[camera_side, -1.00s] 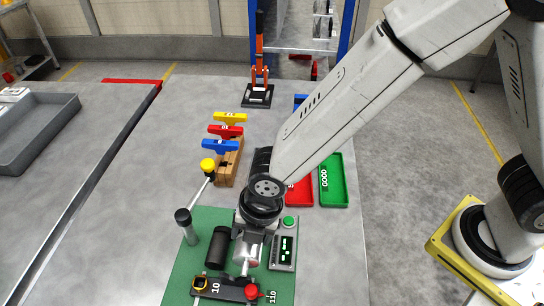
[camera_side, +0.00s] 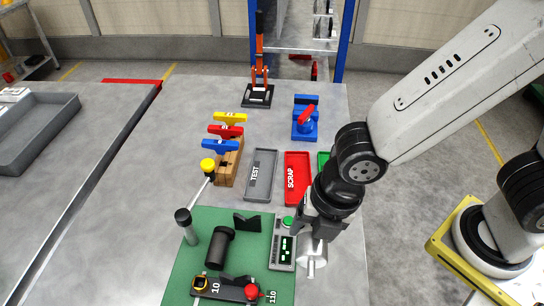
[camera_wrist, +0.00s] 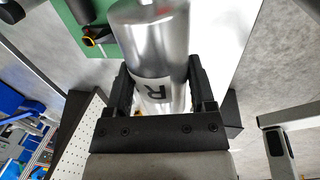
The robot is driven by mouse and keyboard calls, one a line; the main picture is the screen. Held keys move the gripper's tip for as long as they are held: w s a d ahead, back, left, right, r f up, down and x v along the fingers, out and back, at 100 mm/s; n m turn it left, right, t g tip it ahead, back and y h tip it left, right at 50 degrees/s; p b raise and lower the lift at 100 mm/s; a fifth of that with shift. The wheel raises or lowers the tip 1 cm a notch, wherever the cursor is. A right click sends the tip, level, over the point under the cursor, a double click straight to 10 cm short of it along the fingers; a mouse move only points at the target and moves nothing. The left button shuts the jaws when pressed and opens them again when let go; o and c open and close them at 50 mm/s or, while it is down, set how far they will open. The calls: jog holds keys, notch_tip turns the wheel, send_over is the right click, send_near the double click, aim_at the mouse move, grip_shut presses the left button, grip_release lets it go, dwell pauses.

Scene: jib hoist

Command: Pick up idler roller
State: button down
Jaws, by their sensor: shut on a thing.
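The idler roller (camera_side: 312,260) is a silvery metal cylinder with a thin shaft end. My gripper (camera_side: 314,238) is shut on it, just right of the green mat (camera_side: 212,222) in the side view. In the wrist view the roller (camera_wrist: 152,45) lies between both fingers of my gripper (camera_wrist: 160,88), with a white label marked R facing the camera. The roller appears to be held above the grey table, but the exact height cannot be told.
A digital readout box (camera_side: 284,243), a black cylinder (camera_side: 219,248) and a black block (camera_side: 247,222) are on the mat. Behind are a grey TEST tray (camera_side: 261,174), a red SCRAP tray (camera_side: 297,178) and a partly hidden green tray (camera_side: 323,160). A blue vise-like device (camera_side: 305,125) stands further back.

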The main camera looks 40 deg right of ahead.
jog(key=shift+s+d+r, duration=0.2)
jog(key=shift+s, duration=0.1)
dwell(0.4)
jog(key=c, duration=0.7)
grip_release()
jog(key=shift+c, duration=0.2)
grip_shut()
jog(key=shift+w, duration=0.1)
